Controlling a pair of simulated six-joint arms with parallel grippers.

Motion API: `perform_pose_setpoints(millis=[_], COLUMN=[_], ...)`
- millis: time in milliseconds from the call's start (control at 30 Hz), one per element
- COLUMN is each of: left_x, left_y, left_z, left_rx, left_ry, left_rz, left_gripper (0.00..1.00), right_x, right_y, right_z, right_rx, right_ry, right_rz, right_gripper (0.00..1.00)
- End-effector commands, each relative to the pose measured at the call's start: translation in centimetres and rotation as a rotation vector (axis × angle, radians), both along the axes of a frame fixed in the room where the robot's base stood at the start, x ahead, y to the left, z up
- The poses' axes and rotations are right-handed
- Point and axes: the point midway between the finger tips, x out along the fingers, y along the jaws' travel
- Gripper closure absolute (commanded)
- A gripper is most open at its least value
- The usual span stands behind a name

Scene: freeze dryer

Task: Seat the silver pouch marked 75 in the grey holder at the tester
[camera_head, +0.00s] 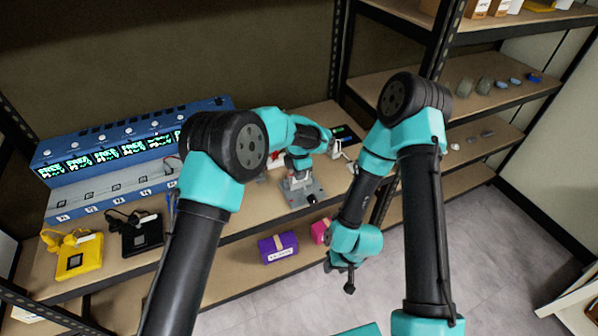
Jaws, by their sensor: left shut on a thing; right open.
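My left gripper (336,150) is at the back of the bench, just below a small dark screen (344,132) with green marks. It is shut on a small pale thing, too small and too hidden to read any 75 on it. A grey device with a flat base (304,194) stands on the bench below and left of this gripper. It may be the tester; I cannot make out the grey holder, partly because my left arm covers this area. My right gripper (343,276) hangs open and empty in front of the bench edge, pointing down.
A blue rack with several lit screens (105,150) fills the bench's left. A yellow box (78,257) and a black box (141,234) stand before it. Purple (278,247) and pink (320,231) boxes sit lower. Shelves (505,100) at right hold small grey and blue items.

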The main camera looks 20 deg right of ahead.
Motion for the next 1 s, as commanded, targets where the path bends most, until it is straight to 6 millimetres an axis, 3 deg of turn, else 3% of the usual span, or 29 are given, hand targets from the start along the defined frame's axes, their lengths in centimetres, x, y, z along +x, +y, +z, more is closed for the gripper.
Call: perform_pose_setpoints(millis=[333, 367, 667, 1000], left_x=[0.01, 0.01, 0.0, 0.0], left_y=[0.0, 0.0, 0.0, 0.0], left_z=[-0.29, -0.29, -0.3, 0.09], left_rx=[0.0, 0.0, 0.0, 0.0], left_ry=[0.0, 0.0, 0.0, 0.0], left_rz=[0.0, 0.0, 0.0, 0.0], left_gripper=[1.0, 0.81, 0.54, 0.54], right_x=[0.0, 0.0, 0.0, 0.0], right_y=[0.0, 0.0, 0.0, 0.0], right_z=[0.0, 0.0, 0.0, 0.0], right_rx=[0.0, 0.0, 0.0, 0.0], right_ry=[0.0, 0.0, 0.0, 0.0], right_rz=[0.0, 0.0, 0.0, 0.0], right_gripper=[0.57, 0.57, 0.57, 0.57])
